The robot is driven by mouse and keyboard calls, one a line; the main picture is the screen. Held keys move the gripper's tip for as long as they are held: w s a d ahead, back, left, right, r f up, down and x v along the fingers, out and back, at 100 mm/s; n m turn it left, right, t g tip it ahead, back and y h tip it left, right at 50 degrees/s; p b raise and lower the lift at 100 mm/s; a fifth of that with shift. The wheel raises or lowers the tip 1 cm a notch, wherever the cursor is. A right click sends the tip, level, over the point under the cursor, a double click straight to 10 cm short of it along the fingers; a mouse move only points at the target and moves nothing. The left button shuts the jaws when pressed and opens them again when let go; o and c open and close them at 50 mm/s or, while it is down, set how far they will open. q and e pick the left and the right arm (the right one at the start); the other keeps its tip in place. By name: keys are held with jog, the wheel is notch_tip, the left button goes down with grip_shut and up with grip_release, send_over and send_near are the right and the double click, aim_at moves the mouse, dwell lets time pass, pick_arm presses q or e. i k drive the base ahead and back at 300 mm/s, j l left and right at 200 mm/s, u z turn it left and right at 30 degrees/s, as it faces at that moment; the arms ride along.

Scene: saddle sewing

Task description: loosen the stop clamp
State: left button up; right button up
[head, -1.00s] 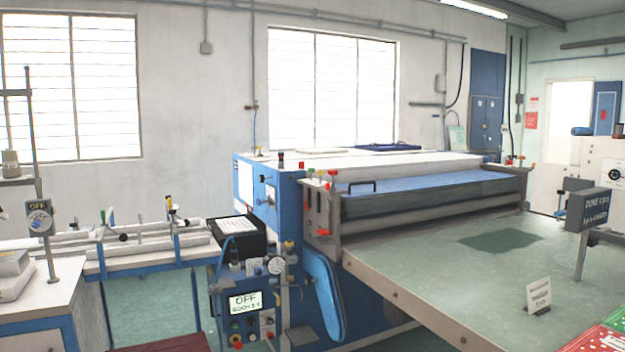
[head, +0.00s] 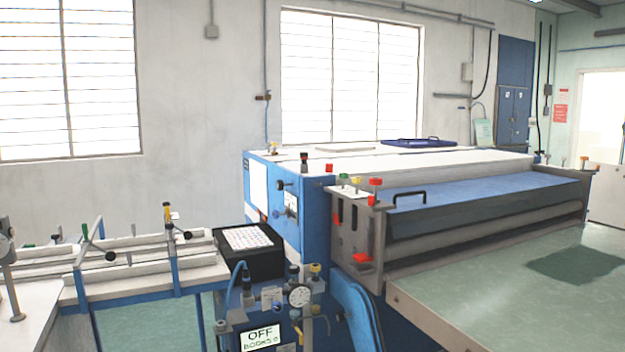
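Neither of my grippers shows in the head view. At the left, a rail bench (head: 205,275) carries long pale rails.
A blue machine (head: 315,225) with rollers stands at the centre and right. Its green-topped table (head: 480,285) reaches toward me. A pale worktop (head: 35,300) is at lower left.

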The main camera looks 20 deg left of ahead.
aim_at(280, 185)
jog(key=i+j, duration=0.85)
